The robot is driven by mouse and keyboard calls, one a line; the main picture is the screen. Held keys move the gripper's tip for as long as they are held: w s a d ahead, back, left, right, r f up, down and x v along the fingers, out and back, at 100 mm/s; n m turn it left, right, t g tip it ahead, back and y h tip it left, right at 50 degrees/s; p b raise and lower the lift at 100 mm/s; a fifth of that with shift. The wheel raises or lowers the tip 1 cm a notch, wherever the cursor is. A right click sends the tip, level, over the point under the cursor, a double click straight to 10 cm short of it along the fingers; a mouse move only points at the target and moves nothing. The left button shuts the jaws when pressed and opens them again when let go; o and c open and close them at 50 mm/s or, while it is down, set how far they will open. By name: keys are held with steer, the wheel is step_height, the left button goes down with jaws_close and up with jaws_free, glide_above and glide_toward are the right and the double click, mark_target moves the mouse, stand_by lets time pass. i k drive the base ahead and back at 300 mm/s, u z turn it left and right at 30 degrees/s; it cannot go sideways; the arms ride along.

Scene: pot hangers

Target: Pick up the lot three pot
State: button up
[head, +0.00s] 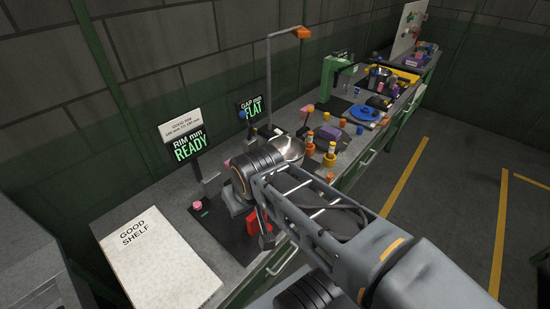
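A shiny metal bowl-shaped pot (287,148) stands on the bench behind my arm, its lower part partly hidden by the arm. No lot marking is readable on it, so I cannot tell whether it is the lot three pot. My gripper (263,232) hangs over the bench's front edge, left of and nearer than the metal pot. Its dark fingers are small and partly hidden, so whether they are open or shut is unclear. A red part (252,222) shows right beside the fingers; I cannot tell whether they touch it.
A white GOOD SHELF board (158,262) lies at the left. A RIM mm READY display (187,146) and a GAP mm FLAT display (252,110) stand at the back. An orange-tipped post (269,80) rises near the pot. Coloured parts crowd the bench's far end. The floor at right is clear.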

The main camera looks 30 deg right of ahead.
mark_target(293, 149)
steer(key=u, duration=3.15)
steer(key=k, duration=1.45)
steer(key=z, duration=2.3)
